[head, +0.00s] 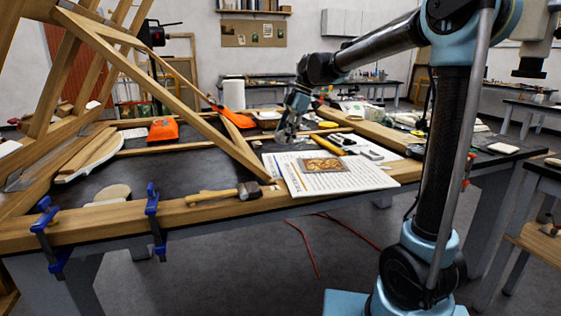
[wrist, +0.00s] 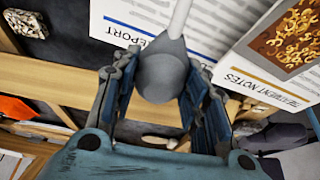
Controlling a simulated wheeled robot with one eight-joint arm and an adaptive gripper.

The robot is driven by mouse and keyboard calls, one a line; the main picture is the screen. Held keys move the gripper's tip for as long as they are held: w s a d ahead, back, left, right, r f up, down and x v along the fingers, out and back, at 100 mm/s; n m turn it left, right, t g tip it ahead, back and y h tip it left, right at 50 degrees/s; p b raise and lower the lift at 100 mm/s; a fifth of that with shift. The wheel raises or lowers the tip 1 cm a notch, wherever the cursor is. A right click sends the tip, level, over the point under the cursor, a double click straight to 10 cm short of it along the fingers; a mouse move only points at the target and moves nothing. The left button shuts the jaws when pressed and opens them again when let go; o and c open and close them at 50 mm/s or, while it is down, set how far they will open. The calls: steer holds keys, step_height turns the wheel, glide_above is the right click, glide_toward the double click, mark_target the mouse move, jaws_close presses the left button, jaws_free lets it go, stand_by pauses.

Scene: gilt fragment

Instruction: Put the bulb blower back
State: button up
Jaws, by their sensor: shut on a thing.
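The bulb blower (wrist: 162,75) is a grey rounded bulb with a pale nozzle pointing to the top of the wrist view. My gripper (wrist: 160,82) is shut on it, one finger on each side of the bulb. In the head view, my gripper (head: 287,132) is above the far side of the workbench, beyond the papers; the blower is hard to make out there. In the wrist view the blower's nozzle overlaps a printed report sheet (wrist: 130,22) behind it. I cannot tell the gap between blower and bench.
Open papers (head: 335,183) bear a golden ornate piece (head: 321,165). A mallet (head: 222,194) lies on the front wooden beam, near blue clamps (head: 152,210). A large wooden frame (head: 165,85) rises at left. An orange object (head: 163,130) lies behind it. The dark bench middle (head: 140,172) has free room.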

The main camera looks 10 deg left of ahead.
steer(key=x, duration=0.3)
steer(key=shift+d+f, duration=0.1)
steer(key=shift+f, duration=2.35)
steer(key=o, duration=1.2)
steer(key=shift+f, duration=0.1)
steer(key=shift+o, duration=0.2)
steer(key=v, duration=1.2)
steer(key=shift+w, duration=0.1)
